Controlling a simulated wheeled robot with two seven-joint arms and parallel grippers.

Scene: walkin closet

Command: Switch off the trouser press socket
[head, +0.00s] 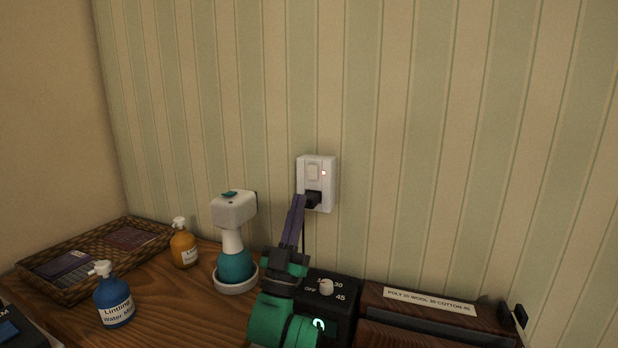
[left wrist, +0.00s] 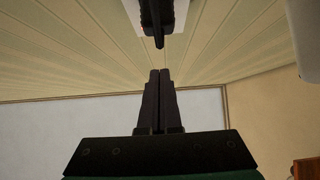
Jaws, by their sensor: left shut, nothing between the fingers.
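The white wall socket (head: 331,184) is on the striped wall. It has a cream rocker switch (head: 313,172) in its upper part and a small red light beside it, which is lit. A black plug (head: 313,199) sits in its lower part, with a cord running down. My left gripper (head: 299,198) is shut and empty, its fingertips just below and left of the switch, close to the plug; I cannot tell if they touch. In the left wrist view the closed fingers (left wrist: 161,73) point toward the plug (left wrist: 158,22) and the white plate. My right gripper is not in view.
Below the socket stand a black dial box (head: 343,291) and a dark wooden trouser press (head: 430,312). To the left are a white-and-teal device (head: 235,235), an amber bottle (head: 183,248), a blue bottle (head: 114,303) and a wicker tray (head: 68,296). The wall around the socket is clear.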

